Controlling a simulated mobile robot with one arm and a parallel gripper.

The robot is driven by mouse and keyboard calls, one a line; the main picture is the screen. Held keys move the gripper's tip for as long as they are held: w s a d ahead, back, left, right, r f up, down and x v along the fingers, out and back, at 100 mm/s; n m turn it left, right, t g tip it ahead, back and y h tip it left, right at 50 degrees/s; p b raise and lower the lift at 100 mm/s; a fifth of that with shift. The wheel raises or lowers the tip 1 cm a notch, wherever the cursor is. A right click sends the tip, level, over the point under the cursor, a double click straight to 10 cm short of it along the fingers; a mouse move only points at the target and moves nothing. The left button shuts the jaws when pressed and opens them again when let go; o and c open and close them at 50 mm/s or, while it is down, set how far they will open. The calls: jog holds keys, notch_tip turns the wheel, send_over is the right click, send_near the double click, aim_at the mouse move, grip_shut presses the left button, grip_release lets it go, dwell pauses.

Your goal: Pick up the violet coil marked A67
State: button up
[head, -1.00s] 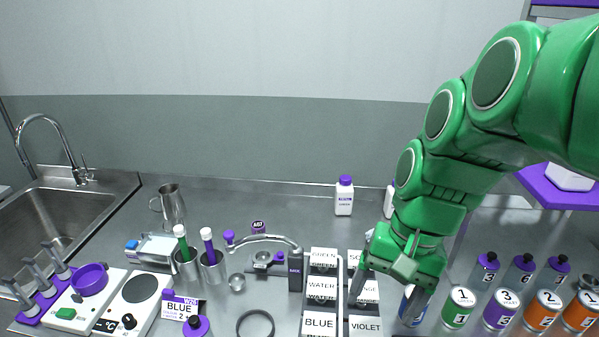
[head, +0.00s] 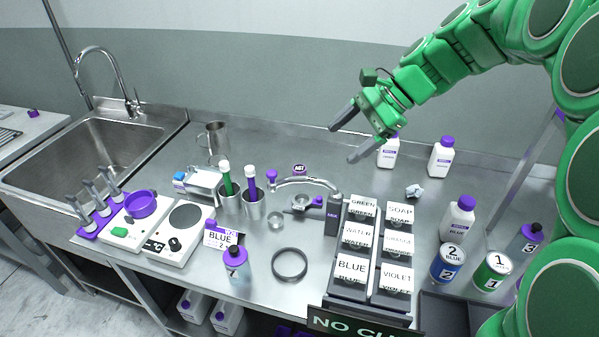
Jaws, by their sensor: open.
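A small violet coil (head: 299,169) with a white label lies on the steel counter, behind the curved metal arm of the mixer. Its label is small and seems to read A67. My gripper (head: 342,145) is open and empty. It hangs above the back of the counter, right of the coil in the picture and apart from it.
The mixer's metal arm (head: 305,184) stands just in front of the coil. Labelled bins (head: 352,268) stand to the right, and white bottles (head: 440,157) behind them.

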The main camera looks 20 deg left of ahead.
jog(key=w+a+f+m+y, duration=0.1)
jog(key=w+a+m, duration=0.15)
jog(key=w, duration=0.35)
jog(key=w+a+m+y, duration=0.1)
jog(key=w+a+y, duration=0.15)
jog(key=w, duration=0.25)
jog(key=m+y, duration=0.2)
jog(key=m, duration=0.3)
send_over(302, 168)
jog(key=d, duration=0.6)
notch_tip(302, 168, down, 4)
jog(key=shift+t, duration=0.4)
jog(key=f, duration=2.2)
jog(key=shift+w+a+f, duration=0.1)
jog(key=shift+w+f, duration=0.1)
jog(key=shift+f, duration=0.05)
jog(key=shift+x, duration=3.8)
jog(key=shift+f, duration=0.1)
jog(key=shift+y, duration=0.25)
jog(key=c, duration=1)
jog(key=shift+c, duration=0.2)
